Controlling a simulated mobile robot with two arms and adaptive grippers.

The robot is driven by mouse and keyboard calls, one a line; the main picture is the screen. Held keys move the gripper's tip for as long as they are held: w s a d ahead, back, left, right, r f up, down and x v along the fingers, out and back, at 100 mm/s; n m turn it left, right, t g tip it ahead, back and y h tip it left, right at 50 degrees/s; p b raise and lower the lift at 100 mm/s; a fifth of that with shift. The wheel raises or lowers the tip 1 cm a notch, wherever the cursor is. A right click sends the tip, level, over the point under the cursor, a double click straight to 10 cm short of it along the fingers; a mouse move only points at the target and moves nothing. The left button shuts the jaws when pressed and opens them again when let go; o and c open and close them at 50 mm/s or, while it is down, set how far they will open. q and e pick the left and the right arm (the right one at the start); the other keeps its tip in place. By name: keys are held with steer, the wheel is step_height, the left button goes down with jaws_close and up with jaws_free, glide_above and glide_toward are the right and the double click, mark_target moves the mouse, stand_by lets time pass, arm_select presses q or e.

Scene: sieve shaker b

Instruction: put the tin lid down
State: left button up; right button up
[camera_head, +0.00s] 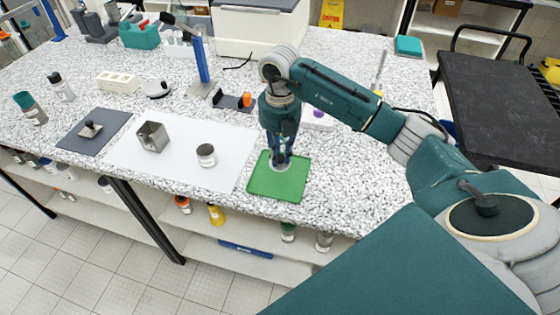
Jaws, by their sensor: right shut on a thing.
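My right gripper (283,160) points straight down over the green mat (275,187) near the front edge of the speckled bench. It is shut on the tin lid (281,167), a small grey piece at its fingertips, mostly hidden by the fingers. The lid is at or just above the mat; I cannot tell whether it touches. My left gripper is not in view.
A metal square holder (152,137) stands on the white sheet. A grey pad (75,142) with a small knobbed piece (91,129) lies farther left. A blue stand (201,65) rises behind. Bottles stand at the far left. The bench right of the mat is clear.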

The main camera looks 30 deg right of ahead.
mark_target(280, 164)
step_height(280, 164, down, 4)
steer(key=shift+r+p, duration=0.15)
steer(key=shift+p, duration=0.35)
steer(key=shift+f, duration=0.2)
steer(key=shift+f, duration=0.2)
steer(key=o, duration=0.8)
steer(key=shift+r, duration=0.1)
